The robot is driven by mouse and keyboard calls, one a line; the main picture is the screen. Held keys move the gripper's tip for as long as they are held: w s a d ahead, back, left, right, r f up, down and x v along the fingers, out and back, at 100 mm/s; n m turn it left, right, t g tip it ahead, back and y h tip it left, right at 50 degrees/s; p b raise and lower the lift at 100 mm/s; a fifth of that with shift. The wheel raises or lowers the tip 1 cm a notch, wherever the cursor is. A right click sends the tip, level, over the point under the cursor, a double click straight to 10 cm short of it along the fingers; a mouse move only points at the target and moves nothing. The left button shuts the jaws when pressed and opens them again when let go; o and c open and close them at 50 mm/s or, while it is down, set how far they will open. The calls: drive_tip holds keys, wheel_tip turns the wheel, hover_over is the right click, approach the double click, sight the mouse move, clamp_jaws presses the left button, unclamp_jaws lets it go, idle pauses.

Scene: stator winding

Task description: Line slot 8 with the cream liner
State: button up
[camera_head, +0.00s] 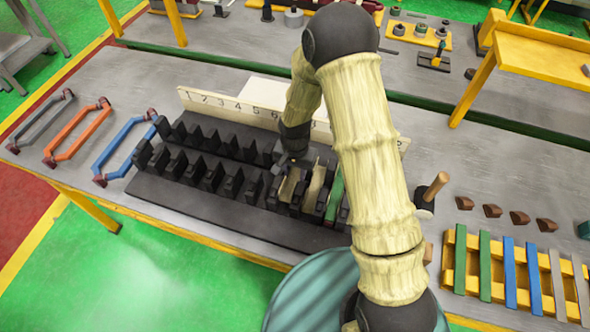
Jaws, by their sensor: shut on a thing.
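The black stator block (190,200) lies on the bench with two rows of dark teeth and slots between them. A numbered board (230,105) stands behind it; 1 to 6 are readable, and my arm hides the numbers to the right. My gripper (286,162) is over the right part of the block, shut on a cream liner (288,185). That liner is down among the teeth; I cannot tell how deep it sits or which slot number it is in. To its right, a beige-grey liner (315,185) and a green liner (335,193) sit in slots. My arm hides the block's right end.
A yellow rack (450,262) at right holds green, blue and pale strips. Grey, orange and blue coils (122,148) lie at left. A wooden-handled tool (434,188) stands right of my arm, with several brown wedges (519,217) beyond it.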

drive_tip(key=shift+f+b, duration=1.05)
drive_tip(key=shift+f, duration=0.45)
idle(0.8)
drive_tip(key=o, duration=0.9)
drive_tip(key=shift+c, duration=0.2)
drive_tip(key=shift+r+p, duration=0.6)
drive_tip(key=shift+r, duration=0.3)
drive_tip(key=shift+r+p, duration=2.65)
drive_tip(key=shift+r, duration=1.1)
wheel_tip(320, 180, up, 17)
drive_tip(key=b, duration=0.4)
hover_over(295, 176)
drive_tip(key=shift+r, duration=0.15)
